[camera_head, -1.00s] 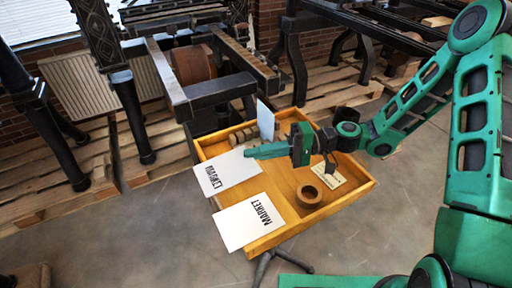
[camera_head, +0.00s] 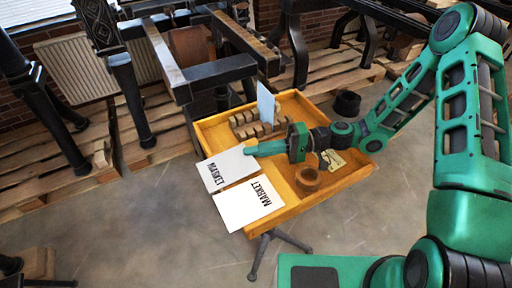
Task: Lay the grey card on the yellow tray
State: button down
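A pale blue-grey card (camera_head: 265,103) stands upright at the back of the yellow wooden tray (camera_head: 346,181), its lower end at a slotted wooden block (camera_head: 246,119). My gripper (camera_head: 262,148) is over the tray, its green fingers pointing left, in front of and below the upright card in the picture. A gap shows between the fingers and that card. The fingers overlap each other from this side, so their opening is hidden. Two pale cards with dark lettering, one reading MARKET (camera_head: 236,207) and one behind it (camera_head: 217,174), lie across the tray's left side.
A brown roll (camera_head: 308,178) and a small cream card (camera_head: 333,160) are in the tray's right part. The tray rests on a legged stand. Dark presses (camera_head: 215,72) and wooden pallets (camera_head: 160,165) stand behind. The grey floor (camera_head: 160,230) in front is mostly clear.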

jog(key=shift+f, duration=0.3)
jog(key=c, duration=2)
grip_release()
jog(key=shift+c, duration=0.2)
jog(key=shift+c, duration=0.8)
